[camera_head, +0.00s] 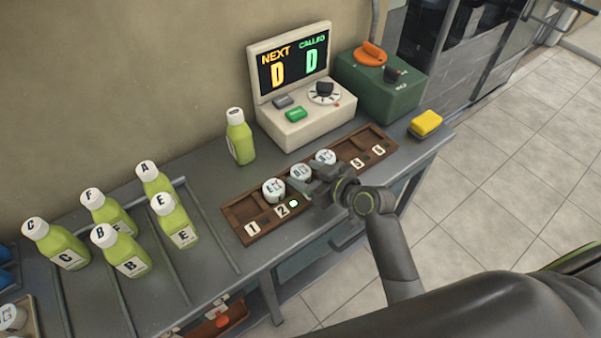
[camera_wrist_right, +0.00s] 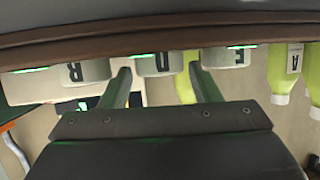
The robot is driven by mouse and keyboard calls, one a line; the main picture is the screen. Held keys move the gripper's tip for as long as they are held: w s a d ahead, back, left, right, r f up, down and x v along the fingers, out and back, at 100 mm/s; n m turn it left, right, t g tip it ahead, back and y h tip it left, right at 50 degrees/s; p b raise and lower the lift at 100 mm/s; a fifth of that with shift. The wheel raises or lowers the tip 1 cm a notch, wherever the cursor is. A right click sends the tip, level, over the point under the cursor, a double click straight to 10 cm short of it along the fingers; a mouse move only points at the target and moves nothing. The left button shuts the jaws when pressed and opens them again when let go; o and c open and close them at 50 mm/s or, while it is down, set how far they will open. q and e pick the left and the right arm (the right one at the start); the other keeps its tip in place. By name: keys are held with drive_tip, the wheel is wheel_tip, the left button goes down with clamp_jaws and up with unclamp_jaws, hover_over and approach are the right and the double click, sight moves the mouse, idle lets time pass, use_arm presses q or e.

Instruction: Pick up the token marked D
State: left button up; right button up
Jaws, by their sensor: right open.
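The token marked D (camera_head: 300,174) is a white round piece standing in the middle of a row of three on the brown numbered rack (camera_head: 250,236). The token marked E (camera_head: 273,189) is to its left and another token (camera_head: 325,157) to its right. The right wrist view shows the D token (camera_wrist_right: 162,64) between my two open fingers, with the E token (camera_wrist_right: 228,57) and one that looks like R (camera_wrist_right: 86,72) on either side. My right gripper (camera_head: 312,184) is open at the rack's front side; its grip does not touch visibly. My left gripper is not in view.
A display box (camera_head: 305,125) reads NEXT D and CALLED D. Several lettered green bottles (camera_head: 128,257) stand at left, and one plain-sided bottle (camera_head: 240,140) stands behind the rack. A green box (camera_head: 385,95) and a yellow block (camera_head: 426,122) are at right.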

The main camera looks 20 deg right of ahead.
drive_tip(key=c, duration=0.8)
drive_tip(key=shift+o, duration=0.2)
